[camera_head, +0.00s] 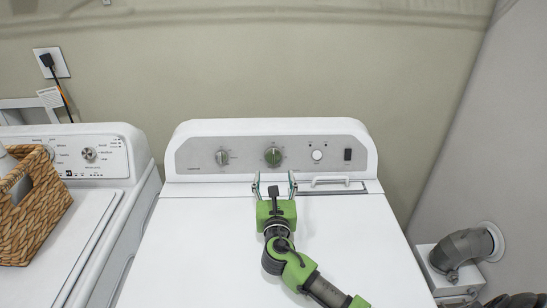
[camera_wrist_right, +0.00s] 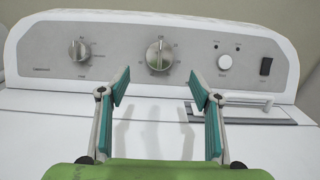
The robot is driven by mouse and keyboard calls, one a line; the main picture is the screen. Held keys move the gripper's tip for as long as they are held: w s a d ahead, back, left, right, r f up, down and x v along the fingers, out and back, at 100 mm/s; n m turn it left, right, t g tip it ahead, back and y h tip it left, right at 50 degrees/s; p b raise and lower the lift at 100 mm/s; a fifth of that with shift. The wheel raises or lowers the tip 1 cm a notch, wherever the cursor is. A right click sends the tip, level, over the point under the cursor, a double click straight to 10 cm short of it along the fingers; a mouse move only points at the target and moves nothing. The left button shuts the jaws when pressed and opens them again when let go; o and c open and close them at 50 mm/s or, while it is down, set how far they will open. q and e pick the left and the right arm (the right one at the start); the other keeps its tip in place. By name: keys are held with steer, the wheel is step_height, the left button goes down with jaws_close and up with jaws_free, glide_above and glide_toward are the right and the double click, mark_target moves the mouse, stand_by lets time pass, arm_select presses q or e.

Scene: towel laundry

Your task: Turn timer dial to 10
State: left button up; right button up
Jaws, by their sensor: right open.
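The dryer's control panel (camera_head: 202,156) holds two large silver dials. The dial in the middle of the panel (camera_head: 272,156) has numbers around it, too small to read; it also shows in the right wrist view (camera_wrist_right: 159,55). The other dial (camera_head: 222,157) is to its left, also seen in the right wrist view (camera_wrist_right: 79,50). Which one is the timer I cannot read for certain. My right gripper (camera_head: 274,182) is open and empty, in front of and below the middle dial, apart from it. In the right wrist view its fingertips (camera_wrist_right: 160,91) are spread on either side below that dial. My left gripper is not in view.
A small round button (camera_head: 317,155) and a black switch (camera_head: 348,154) are right of the dials. A white handle (camera_head: 330,181) is below them. A washer (camera_head: 100,170) with a wicker basket (camera_head: 35,215) stands at the left. The dryer top (camera_head: 190,250) is clear.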

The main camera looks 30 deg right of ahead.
mark_target(273, 158)
steer(key=x, duration=0.9)
steer(key=shift+w+d+f, duration=0.1)
steer(key=shift+w+d, duration=0.05)
steer(key=shift+w, duration=0.2)
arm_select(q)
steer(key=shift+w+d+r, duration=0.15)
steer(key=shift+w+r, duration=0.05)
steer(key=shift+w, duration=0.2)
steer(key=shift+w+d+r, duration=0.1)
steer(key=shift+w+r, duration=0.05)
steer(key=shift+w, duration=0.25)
arm_select(e)
steer(key=c, duration=1.1)
